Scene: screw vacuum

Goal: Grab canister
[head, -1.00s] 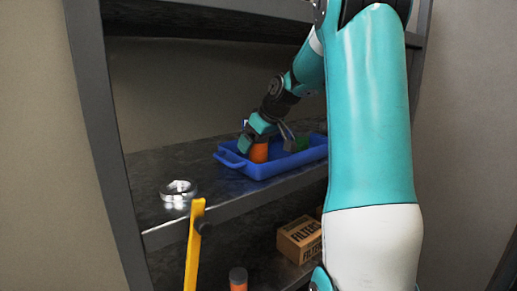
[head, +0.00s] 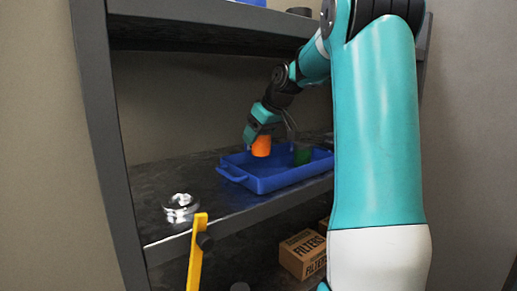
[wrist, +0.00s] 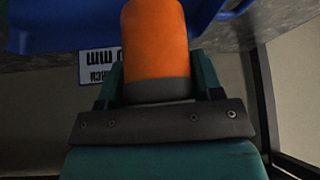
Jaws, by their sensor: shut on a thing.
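An orange canister (head: 261,146) is held in my gripper (head: 256,132) over the blue tray on the shelf. In the wrist view the orange canister (wrist: 155,45) stands between the two teal fingers of my gripper (wrist: 158,80), and its dark grey end faces the palm. The gripper is shut on it. In the head view the canister's lower end looks slightly above the tray floor; I cannot tell the exact gap.
The blue tray (head: 232,174) also holds a green object (head: 302,156). A shiny metal ring-shaped part (head: 181,206) sits on the shelf to the left. A yellow bar (head: 197,255) stands in front. A box marked "FILTERS" (head: 303,254) is on the lower shelf.

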